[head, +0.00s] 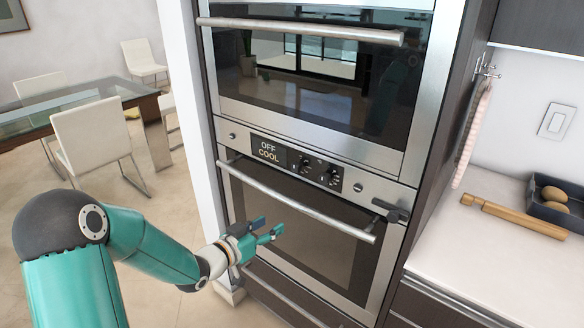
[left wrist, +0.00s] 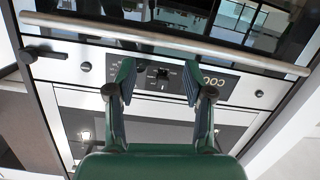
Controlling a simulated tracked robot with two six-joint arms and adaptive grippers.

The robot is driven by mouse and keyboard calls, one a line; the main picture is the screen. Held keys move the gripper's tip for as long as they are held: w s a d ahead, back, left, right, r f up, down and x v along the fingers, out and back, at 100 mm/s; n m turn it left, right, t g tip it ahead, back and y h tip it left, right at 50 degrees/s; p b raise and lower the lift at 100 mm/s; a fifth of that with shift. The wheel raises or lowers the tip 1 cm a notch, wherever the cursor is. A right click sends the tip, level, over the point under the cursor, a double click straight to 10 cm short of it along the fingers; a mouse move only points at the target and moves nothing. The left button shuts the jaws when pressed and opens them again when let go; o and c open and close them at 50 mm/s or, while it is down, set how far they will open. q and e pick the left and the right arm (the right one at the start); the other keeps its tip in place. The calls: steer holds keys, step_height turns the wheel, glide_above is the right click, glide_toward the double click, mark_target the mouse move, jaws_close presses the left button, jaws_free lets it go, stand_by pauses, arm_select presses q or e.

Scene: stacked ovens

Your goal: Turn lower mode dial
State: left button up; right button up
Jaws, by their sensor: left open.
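The lower oven's control panel (head: 245,142) lies between the two oven doors and has a display (head: 268,151) reading "OFF COOL". Two dark dials sit right of the display, a left dial (head: 305,163) and a right dial (head: 334,178); which is the mode dial I cannot tell. My left gripper (head: 273,229) is open and empty, in front of the lower oven door and lower in the picture than the dials. In the left wrist view the panel appears upside down, and a dial (left wrist: 163,73) shows between the open fingers (left wrist: 158,82). My right gripper is out of view.
The lower door's bar handle (head: 300,208) crosses between the gripper and the dials in the head view. A dark lever (head: 391,211) projects at the panel's right end. A counter with a rolling pin (head: 515,217) stands right; chairs and a glass table are left.

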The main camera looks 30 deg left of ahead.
arm_select(q)
steer(key=m+t, duration=0.2)
glide_toward(294, 169)
steer(key=w+p, duration=0.1)
steer(key=w, duration=0.2)
steer(key=w+p, duration=0.2)
steer(key=w, duration=0.1)
steer(key=w+p, duration=0.2)
steer(key=w, duration=0.1)
steer(key=shift+w+d, duration=0.4)
